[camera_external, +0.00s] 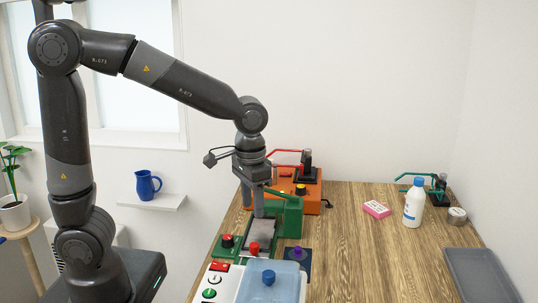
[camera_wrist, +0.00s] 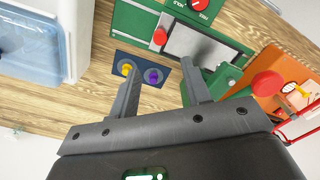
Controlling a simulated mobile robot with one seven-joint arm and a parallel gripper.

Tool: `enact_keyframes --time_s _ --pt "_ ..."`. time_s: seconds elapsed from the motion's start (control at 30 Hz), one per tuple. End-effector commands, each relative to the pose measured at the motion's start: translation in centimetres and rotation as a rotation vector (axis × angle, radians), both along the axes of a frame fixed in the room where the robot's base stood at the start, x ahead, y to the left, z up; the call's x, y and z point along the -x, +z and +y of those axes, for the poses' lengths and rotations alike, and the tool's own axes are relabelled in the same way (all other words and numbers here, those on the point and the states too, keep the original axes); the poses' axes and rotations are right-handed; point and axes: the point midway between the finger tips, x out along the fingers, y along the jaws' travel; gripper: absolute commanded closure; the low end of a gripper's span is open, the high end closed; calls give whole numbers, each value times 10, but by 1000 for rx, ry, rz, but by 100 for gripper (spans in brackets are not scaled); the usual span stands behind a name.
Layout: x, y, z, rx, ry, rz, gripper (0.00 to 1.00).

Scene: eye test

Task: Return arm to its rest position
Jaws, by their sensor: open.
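My arm reaches from the left over the wooden table (camera_external: 345,240) in the external view, with my gripper (camera_external: 265,205) pointing down at its end. The gripper is above or beside the green machine with a grey plate (camera_external: 259,234); the exact gap cannot be told. In the wrist view my gripper (camera_wrist: 162,75) has its two fingers apart, with nothing between them. The green machine's grey plate (camera_wrist: 195,45) shows beyond the fingers, with a red knob beside it.
An orange machine (camera_external: 308,190) stands behind the green one. A white box with a blue lid (camera_external: 270,283) is in front. A white bottle (camera_external: 413,205), pink box (camera_external: 376,209), metal tin (camera_external: 457,216) and grey tray (camera_external: 480,275) are at right. The table's middle right is clear.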

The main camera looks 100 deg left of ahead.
Motion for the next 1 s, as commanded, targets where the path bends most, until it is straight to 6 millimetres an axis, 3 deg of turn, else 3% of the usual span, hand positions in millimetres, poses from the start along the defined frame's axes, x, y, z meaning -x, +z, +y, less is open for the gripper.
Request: enact_keyframes --time_s 0.3,0.6,0.8,1.0 --pt "37 44 -64 -43 -234 -169 56" --pt "87 68 -119 -107 -477 -342 56" --pt "113 71 -140 -145 -594 -424 56" --pt "123 71 -146 -160 -637 -454 56"
